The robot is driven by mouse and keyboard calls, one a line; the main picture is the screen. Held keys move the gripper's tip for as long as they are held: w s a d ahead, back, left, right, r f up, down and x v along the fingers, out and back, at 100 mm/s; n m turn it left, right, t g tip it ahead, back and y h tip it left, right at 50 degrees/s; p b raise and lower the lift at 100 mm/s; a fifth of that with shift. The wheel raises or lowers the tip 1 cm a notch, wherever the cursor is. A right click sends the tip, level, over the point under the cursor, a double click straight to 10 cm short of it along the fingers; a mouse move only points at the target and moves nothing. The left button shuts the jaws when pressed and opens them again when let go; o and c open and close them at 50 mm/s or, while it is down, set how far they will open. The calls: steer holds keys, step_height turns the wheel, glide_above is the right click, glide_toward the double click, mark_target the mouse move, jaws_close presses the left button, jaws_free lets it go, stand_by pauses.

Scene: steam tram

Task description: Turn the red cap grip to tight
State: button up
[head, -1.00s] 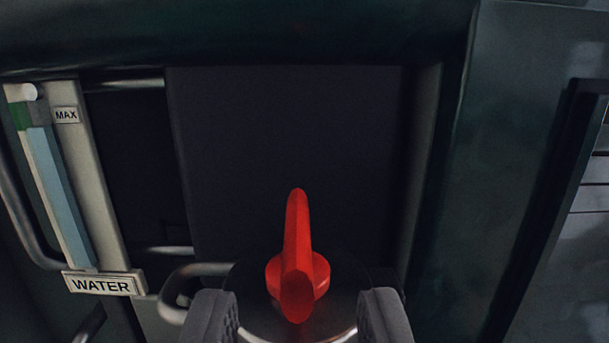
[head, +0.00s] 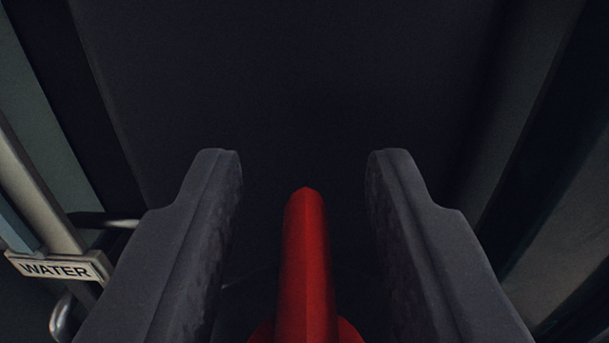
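The red cap grip (head: 306,265) stands at the lower middle of the head view, its bar pointing away from me up the picture. Its round base shows only partly at the bottom edge. My gripper (head: 304,165) is open, with one dark grey finger on each side of the red bar. A gap shows between the bar and each finger, so neither touches it. The cap below the grip is mostly hidden in shadow and by my fingers.
A WATER label (head: 58,268) and a metal tube of the water gauge are at the left, beyond my left finger. A dark flat panel (head: 300,90) fills the space behind the grip. A metal frame edge runs down the right side.

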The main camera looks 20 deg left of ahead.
jaws_close()
steer(key=shift+a, duration=0.15)
